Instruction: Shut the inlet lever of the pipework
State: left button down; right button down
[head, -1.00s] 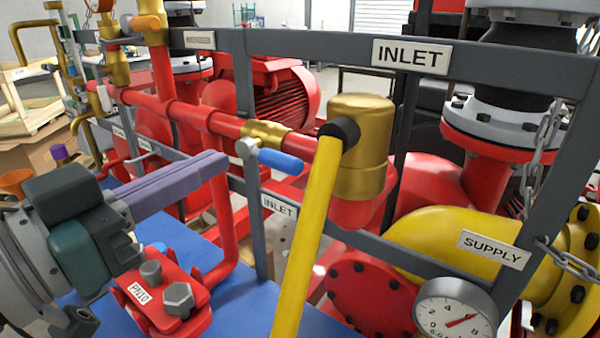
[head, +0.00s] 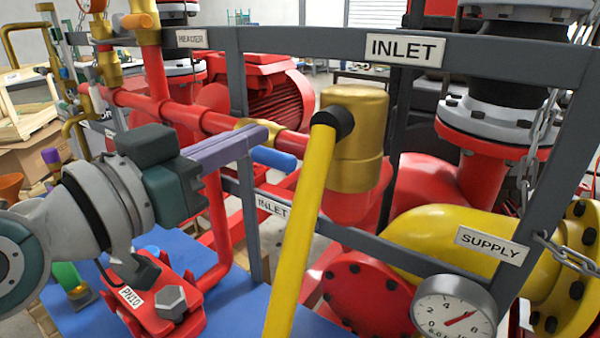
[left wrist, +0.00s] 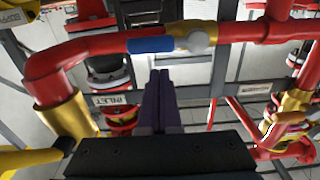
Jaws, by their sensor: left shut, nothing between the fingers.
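The inlet lever has a blue handle (head: 274,158) and sits on a brass valve (head: 248,125) in the red pipe. The handle lies roughly along the pipe. In the left wrist view the blue handle (left wrist: 151,45) points left from its grey hub (left wrist: 196,42). My left gripper (head: 262,133) is shut and empty, its purple fingers reaching in from the left. In the head view its tips overlap the valve and hide the hub. In the wrist view the fingertips (left wrist: 159,72) end close to the handle; I cannot tell whether they touch. My right gripper is not in view.
A yellow bar (head: 303,220) with a black collar slants down from a brass cylinder (head: 355,140), right of the lever. Grey frame rails carry INLET (head: 404,50) and SUPPLY (head: 491,245) plates. A gauge (head: 455,312) and chain (head: 530,165) are at the right.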

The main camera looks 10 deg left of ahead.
aim_at(270, 161)
pick_arm(q)
jog(key=b+x, duration=0.1)
jog(key=x, duration=0.1)
jog(key=shift+w+d+f, duration=0.15)
jog(key=shift+w+d, duration=0.05)
jog(key=shift+w, duration=0.15)
jog(key=shift+s+d+f+b, duration=0.1)
jog(key=shift+d+f+b, duration=0.1)
jog(key=shift+f, duration=0.15)
jog(key=shift+s+d+f+b, duration=0.1)
jog(key=shift+f+b, duration=0.1)
jog(key=shift+f, duration=0.1)
jog(key=shift+d+f+b, duration=0.15)
jog(key=shift+f+b, duration=0.7)
jog(key=w+a+f+b, duration=0.1)
jog(key=a+f+b, duration=0.2)
jog(key=f+b, duration=0.35)
jog(key=p+v, duration=0.2)
jog(key=v, duration=0.7)
jog(key=shift+d+r, duration=0.35)
jog(key=shift+r, duration=0.1)
jog(key=shift+s, duration=0.1)
